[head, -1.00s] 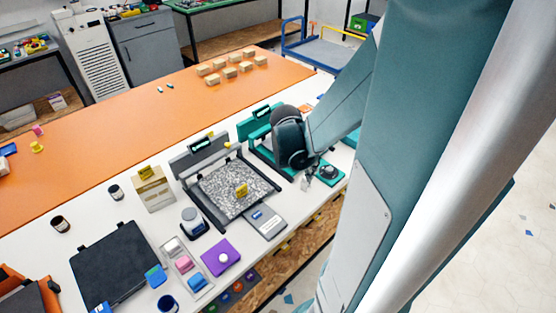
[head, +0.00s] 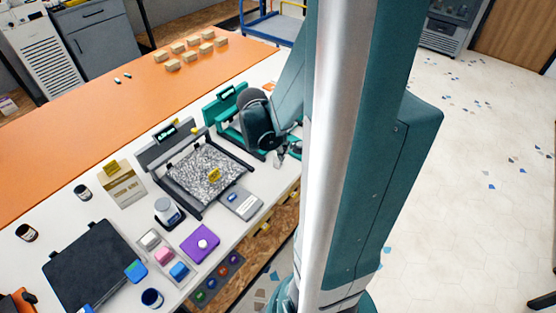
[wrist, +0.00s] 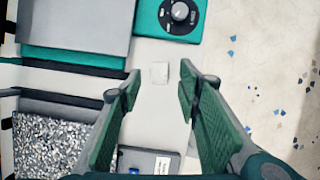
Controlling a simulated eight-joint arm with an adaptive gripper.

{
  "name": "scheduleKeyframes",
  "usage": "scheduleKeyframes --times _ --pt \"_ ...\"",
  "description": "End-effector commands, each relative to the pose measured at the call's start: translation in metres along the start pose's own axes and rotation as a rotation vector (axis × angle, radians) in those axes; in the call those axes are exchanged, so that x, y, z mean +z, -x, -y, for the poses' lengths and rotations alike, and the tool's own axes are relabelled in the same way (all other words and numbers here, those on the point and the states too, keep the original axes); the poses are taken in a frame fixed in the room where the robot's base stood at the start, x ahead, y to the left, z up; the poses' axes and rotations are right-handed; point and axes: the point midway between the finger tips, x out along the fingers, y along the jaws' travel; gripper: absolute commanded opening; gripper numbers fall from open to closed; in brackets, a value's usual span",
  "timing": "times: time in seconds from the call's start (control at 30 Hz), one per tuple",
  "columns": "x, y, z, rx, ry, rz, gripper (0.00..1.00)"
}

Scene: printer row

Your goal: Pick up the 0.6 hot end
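My gripper (wrist: 158,90) is open and points down over the white table, with nothing between its green-padded fingers. A small pale square piece (wrist: 159,73) lies on the table just beyond the fingertips, between them in the picture. It is nearly the table's colour, and I cannot read a 0.6 mark on it or tell if it is the hot end. In the head view my gripper (head: 279,159) is small, at the front of the teal printer (head: 228,108); the pale piece cannot be made out there.
A grey printer with a speckled bed (head: 205,168) stands left of my gripper. A grey scale-like box (head: 240,203) lies in front of it. The teal knob unit (wrist: 180,20) is close beyond the fingers. The table's front edge is near on the right, with open floor (wrist: 270,90) past it.

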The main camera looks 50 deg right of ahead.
Motion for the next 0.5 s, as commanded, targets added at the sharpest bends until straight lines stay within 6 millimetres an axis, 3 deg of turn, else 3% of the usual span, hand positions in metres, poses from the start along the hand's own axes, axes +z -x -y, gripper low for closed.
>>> scheduleKeyframes --times 0.27,0.5 --pt "0.0 -0.002 0.0 0.0 0.0 0.0 0.34" --pt "-0.001 -0.017 0.0 0.0 0.0 0.0 0.34"
